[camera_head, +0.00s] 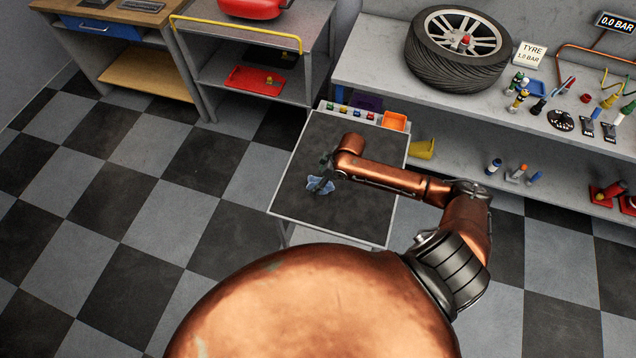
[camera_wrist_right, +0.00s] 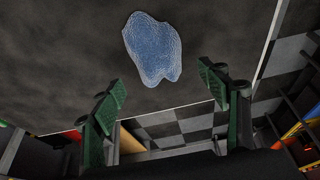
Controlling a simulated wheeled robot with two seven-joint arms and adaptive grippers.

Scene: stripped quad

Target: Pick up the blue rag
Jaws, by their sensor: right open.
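The blue rag (camera_head: 319,185) lies crumpled on the dark top of the small work table (camera_head: 362,212). In the right wrist view the rag (camera_wrist_right: 152,48) lies on the dark surface, beyond the fingertips and between their lines. My right gripper (camera_head: 326,172) is just above and beside the rag in the head view, and partly covers it. In the right wrist view its two green-padded fingers (camera_wrist_right: 165,88) are apart with nothing between them. From these views I cannot tell the exact height of the fingers above the table. My left gripper is not in view.
A row of small coloured items and an orange bin (camera_head: 395,121) sit along the table's back edge. A grey bench (camera_head: 370,70) behind holds a tyre (camera_head: 458,48) and several tools. A cart with a red tray (camera_head: 254,80) stands at back left. The checkered floor at left is clear.

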